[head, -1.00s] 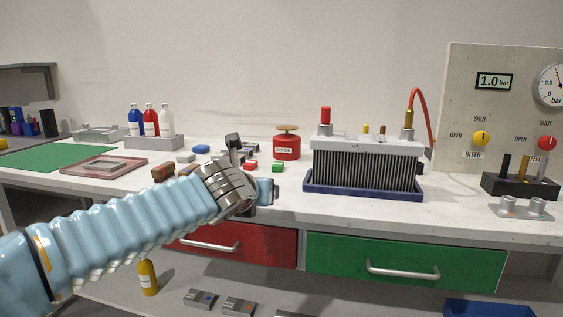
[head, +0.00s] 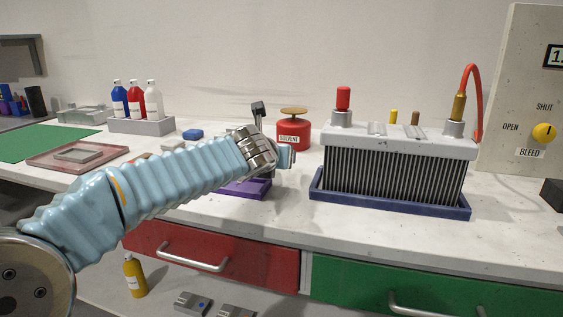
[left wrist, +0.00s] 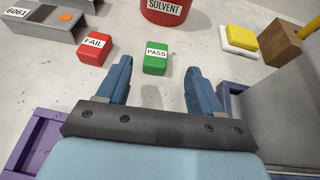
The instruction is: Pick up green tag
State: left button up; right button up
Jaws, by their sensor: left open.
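The green tag (left wrist: 155,58), a small block with a white PASS label, lies on the white worktop in the left wrist view. My left gripper (left wrist: 158,80) is open and empty, with its two blue fingers on either side of the view and the green tag just ahead, between their lines. In the head view my left gripper (head: 287,154) reaches over the bench in front of the red solvent can, and the arm hides the green tag there. My right gripper is not in view.
A red FAIL block (left wrist: 94,49) lies left of the green tag. The red solvent can (head: 293,136) stands behind it. A finned unit in a blue tray (head: 335,202) stands to the right. A purple tray (head: 245,188) is below my arm.

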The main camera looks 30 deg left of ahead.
pick_arm(q)
jog(key=x, duration=0.7)
jog(key=shift+w+a, duration=0.2)
jog(key=shift+a, duration=0.05)
jog(key=shift+c, duration=0.2)
jog(key=c, duration=1)
